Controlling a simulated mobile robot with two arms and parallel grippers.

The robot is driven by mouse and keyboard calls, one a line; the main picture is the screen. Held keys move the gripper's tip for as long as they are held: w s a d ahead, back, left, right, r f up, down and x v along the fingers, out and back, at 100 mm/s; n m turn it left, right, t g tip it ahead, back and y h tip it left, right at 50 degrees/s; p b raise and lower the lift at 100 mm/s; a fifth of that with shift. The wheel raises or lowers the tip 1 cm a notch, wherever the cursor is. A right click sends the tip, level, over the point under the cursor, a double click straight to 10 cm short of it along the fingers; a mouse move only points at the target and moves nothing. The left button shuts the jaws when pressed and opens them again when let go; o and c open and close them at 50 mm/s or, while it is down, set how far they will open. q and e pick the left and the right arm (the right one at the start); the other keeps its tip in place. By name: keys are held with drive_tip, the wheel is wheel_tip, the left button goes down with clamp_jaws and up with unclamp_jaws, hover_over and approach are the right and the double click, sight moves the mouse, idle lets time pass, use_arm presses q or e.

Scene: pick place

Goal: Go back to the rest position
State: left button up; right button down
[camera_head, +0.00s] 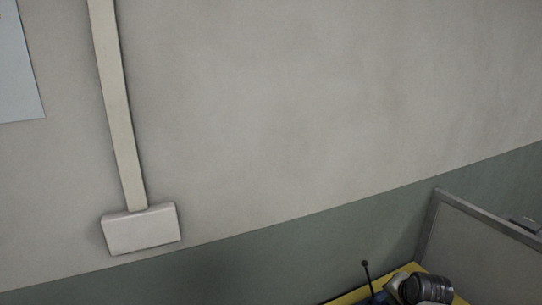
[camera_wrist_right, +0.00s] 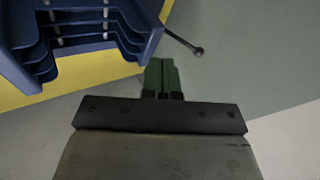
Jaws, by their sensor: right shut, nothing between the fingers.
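My right gripper (camera_wrist_right: 161,64) shows in the right wrist view. Its two dark green fingers are together with nothing between them. It is in front of grey floor or wall, just right of a blue stacked tray unit (camera_wrist_right: 75,30) and apart from it as far as I can tell. In the head view the fingers cannot be made out. My left gripper is in neither view.
The blue unit stands on a yellow surface (camera_wrist_right: 71,77). A thin black rod with a ball tip (camera_wrist_right: 197,51) sticks out near it; the rod also shows in the head view (camera_head: 366,265). A grey-framed panel (camera_head: 480,245) stands at right. Bare wall (camera_head: 290,110) fills most of the head view.

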drive_tip(key=s+a+f+n+g, duration=0.1)
drive_tip(key=s+a+n, duration=0.3)
drive_tip(key=s, duration=0.8)
drive_tip(key=s+a+f+n+g, duration=0.2)
drive_tip(key=s+a+n, duration=0.3)
drive_tip(key=s, duration=0.6)
drive_tip(key=s+a+f+n+g, duration=0.1)
drive_tip(key=s+a+n, duration=0.3)
drive_tip(key=s, duration=0.8)
wheel_tip(320, 180, down, 31)
drive_tip(key=s+g+b, duration=0.1)
drive_tip(key=s+b, duration=0.1)
drive_tip(key=b, duration=0.2)
use_arm(q)
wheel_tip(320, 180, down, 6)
drive_tip(key=b, duration=0.2)
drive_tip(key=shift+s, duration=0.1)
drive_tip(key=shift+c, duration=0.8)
use_arm(e)
drive_tip(key=s+d+f+g, duration=0.1)
drive_tip(key=s+d+f, duration=0.2)
drive_tip(key=s+f, duration=1.2)
drive_tip(key=shift+s+f+n, duration=0.15)
drive_tip(key=shift+f+n, duration=0.15)
drive_tip(key=shift+f, duration=0.35)
